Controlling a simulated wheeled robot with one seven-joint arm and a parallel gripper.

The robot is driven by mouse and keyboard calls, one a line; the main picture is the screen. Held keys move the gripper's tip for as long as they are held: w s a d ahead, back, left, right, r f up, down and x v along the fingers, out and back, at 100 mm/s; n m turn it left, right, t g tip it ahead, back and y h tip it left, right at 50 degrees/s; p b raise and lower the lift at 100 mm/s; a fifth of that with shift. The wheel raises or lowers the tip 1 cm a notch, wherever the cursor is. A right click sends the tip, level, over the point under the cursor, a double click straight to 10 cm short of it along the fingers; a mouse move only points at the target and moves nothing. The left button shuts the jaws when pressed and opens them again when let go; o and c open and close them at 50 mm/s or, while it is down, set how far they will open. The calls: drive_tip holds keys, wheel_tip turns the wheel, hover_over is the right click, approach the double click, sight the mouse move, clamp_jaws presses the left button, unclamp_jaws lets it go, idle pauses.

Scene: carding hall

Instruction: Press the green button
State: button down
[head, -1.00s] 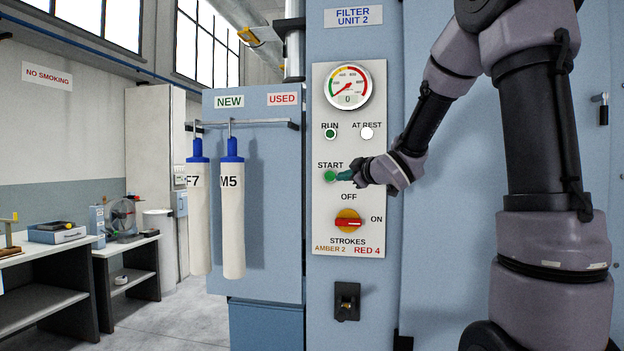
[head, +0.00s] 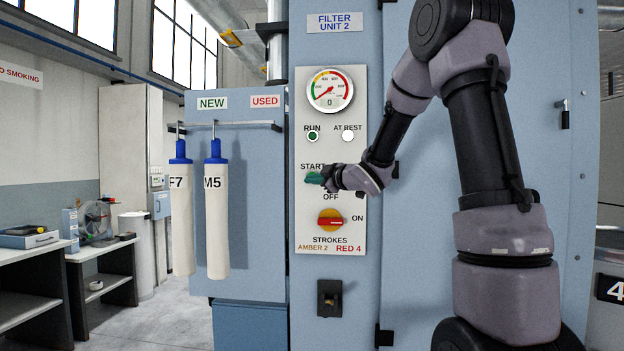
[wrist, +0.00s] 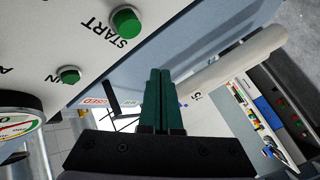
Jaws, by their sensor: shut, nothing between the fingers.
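The green button (head: 311,177) is a round cap under the word START on the white panel. My gripper (head: 322,179) is at its right edge in the head view, with its dark green fingers overlapping part of the cap. In the wrist view the green button (wrist: 126,22) stands clear at upper left, and my gripper (wrist: 161,78) has its fingers side by side, shut and empty. A gap shows there between fingertips and button. The cap stands out from the panel.
Two filter sleeves (head: 217,215) hang at left.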

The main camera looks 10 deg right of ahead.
drive_tip(key=shift+w+d, duration=0.3)
drive_tip(key=shift+w, duration=0.6)
drive_tip(key=shift+w+d, duration=0.3)
drive_tip(key=shift+w, duration=0.65)
drive_tip(key=shift+w+d, duration=0.3)
drive_tip(key=shift+w, duration=0.6)
drive_tip(key=shift+w, duration=0.15)
drive_tip(key=shift+w+d, duration=0.15)
drive_tip(key=shift+w, duration=0.1)
drive_tip(key=shift+w+d, duration=0.15)
drive_tip(key=shift+w, duration=0.4)
idle(0.5)
drive_tip(key=shift+s, duration=0.1)
drive_tip(key=shift+s+a, duration=0.3)
drive_tip(key=shift+s, duration=0.55)
drive_tip(key=s, duration=0.1)
drive_tip(key=s+a, duration=0.1)
drive_tip(key=s, duration=0.2)
drive_tip(key=shift+s+a, duration=0.25)
drive_tip(key=shift+s, duration=0.15)
